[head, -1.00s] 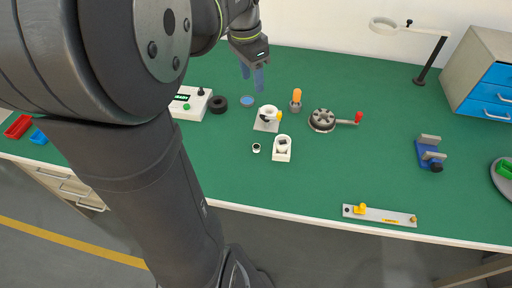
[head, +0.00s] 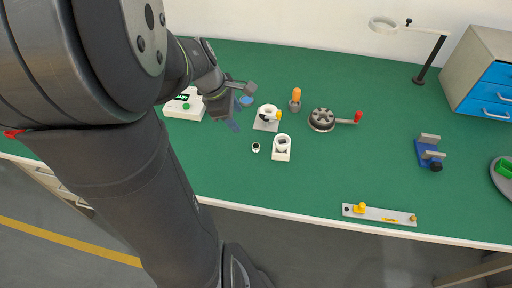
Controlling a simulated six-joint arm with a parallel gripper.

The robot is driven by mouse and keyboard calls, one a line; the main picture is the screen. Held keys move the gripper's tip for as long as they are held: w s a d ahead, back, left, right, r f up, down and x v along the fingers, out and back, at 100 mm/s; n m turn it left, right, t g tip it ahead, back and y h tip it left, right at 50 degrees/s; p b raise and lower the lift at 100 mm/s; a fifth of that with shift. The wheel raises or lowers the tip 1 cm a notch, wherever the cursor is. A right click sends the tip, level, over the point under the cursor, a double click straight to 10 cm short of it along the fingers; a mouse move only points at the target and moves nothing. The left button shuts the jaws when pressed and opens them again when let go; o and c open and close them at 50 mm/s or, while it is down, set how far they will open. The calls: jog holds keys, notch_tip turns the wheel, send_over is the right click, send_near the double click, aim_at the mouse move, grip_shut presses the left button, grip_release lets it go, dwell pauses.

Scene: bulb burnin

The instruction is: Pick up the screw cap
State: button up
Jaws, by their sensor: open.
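A small round cap (head: 256,147), white with a dark centre, lies on the green bench top; it looks like the screw cap. My gripper (head: 235,118) hangs above the bench, up and to the left of the cap, with its blue-grey fingers pointing down and to the right. It is open with nothing visible between the fingers, and it is apart from the cap. A white holder (head: 282,155) with a dark opening stands just right of the cap.
A white fixture with a yellow part (head: 266,124) and an orange-topped piece (head: 296,99) stand behind the cap. A crank wheel (head: 322,120) is to the right. A white box (head: 184,107) is left of the gripper. Bench in front of the cap is clear.

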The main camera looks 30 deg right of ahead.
jog(key=a+f+n, duration=0.2)
jog(key=n, duration=0.5)
send_near(254, 144)
jog(key=shift+h, duration=0.3)
jog(key=s+f, duration=0.2)
jog(key=f, duration=0.1)
jog(key=shift+a+f, duration=0.2)
jog(key=shift+f, duration=0.1)
jog(key=d+f, duration=0.3)
jog(key=shift+w+f, duration=0.2)
jog(key=shift+d+f, duration=0.15)
jog(key=shift+f, duration=0.3)
jog(key=c, duration=1.1)
